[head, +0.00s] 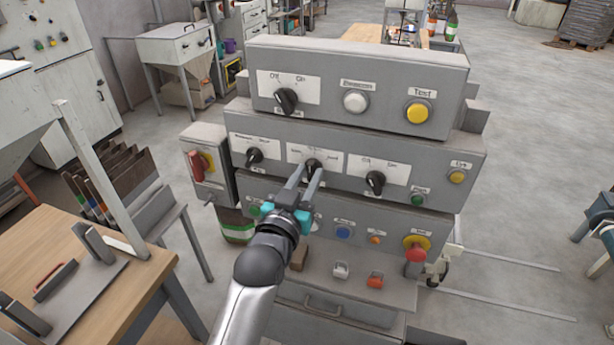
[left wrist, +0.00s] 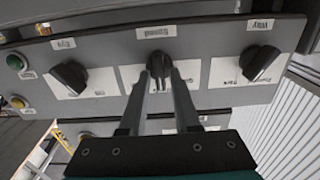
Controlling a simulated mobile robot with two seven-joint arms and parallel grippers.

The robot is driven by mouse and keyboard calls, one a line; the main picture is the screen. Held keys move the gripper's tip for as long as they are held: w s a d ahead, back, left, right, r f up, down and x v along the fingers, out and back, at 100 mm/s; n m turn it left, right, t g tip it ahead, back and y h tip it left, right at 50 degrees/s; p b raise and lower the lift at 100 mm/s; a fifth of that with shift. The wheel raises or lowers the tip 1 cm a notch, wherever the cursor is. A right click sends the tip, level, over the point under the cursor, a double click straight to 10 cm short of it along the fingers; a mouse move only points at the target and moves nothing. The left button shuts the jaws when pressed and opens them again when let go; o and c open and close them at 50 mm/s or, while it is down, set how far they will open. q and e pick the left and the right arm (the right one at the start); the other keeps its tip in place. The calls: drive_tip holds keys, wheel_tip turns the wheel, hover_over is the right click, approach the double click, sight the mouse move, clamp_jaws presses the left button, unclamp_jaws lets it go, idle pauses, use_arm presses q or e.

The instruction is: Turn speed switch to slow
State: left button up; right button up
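The speed switch (head: 312,166) is the black middle knob in the middle row of the grey panel, on a white label plate. In the left wrist view the speed switch (left wrist: 160,64) appears upside down, with its label above it. My left gripper (head: 308,174) reaches the panel from below. Its two grey fingers (left wrist: 163,78) lie close on either side of the knob and appear shut on it. The fingers hide part of the knob and its label, and the label words are too small to read surely. My right gripper is in neither view.
Black knobs flank it at left (head: 254,156) and right (head: 375,182), with another knob (head: 286,101) above. A red emergency button (head: 415,252) sits low on the right. A red-handled switch box (head: 204,164) is at the panel's left. A wooden table (head: 140,235) stands at the left.

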use_arm(q)
clamp_jaws()
idle(0.4)
drive_tip(key=n+p, duration=0.3)
drive_tip(key=n, duration=0.1)
drive_tip(key=shift+r, duration=0.1)
drive_tip(key=n+p, duration=0.1)
drive_tip(key=n, duration=0.2)
drive_tip(key=shift+a, duration=0.15)
drive_tip(key=shift+f+n+p, duration=0.2)
drive_tip(key=shift+n+p, duration=0.4)
drive_tip(key=shift+n, duration=0.9)
